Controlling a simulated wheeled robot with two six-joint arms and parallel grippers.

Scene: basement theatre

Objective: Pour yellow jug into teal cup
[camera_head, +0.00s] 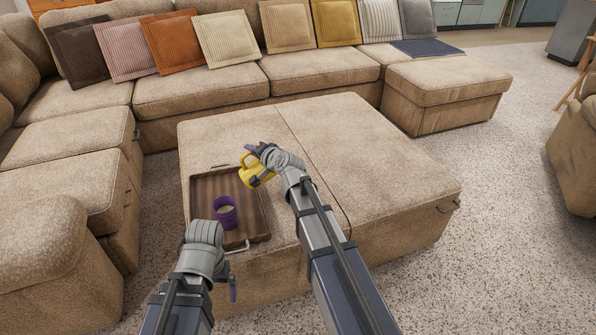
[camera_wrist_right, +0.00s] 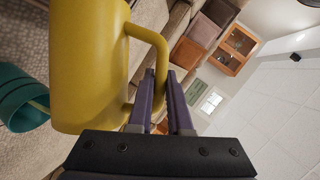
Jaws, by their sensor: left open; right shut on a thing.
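My right gripper (camera_head: 262,158) is shut on the handle of the yellow jug (camera_head: 254,174), which it holds above the tray. In the right wrist view the jug (camera_wrist_right: 88,65) fills the upper left, with its handle between the fingers. The jug is tipped well over relative to the room. The teal cup (camera_wrist_right: 20,92) shows at the left edge of that view, with something pale at its mouth; I cannot tell what. I cannot make out the teal cup in the head view. My left gripper (camera_head: 208,264) is open, low near the ottoman's front edge.
The tray lies on a large beige ottoman (camera_head: 360,160), whose right part is clear. A sofa (camera_head: 205,92) with several cushions stands behind and to the left.

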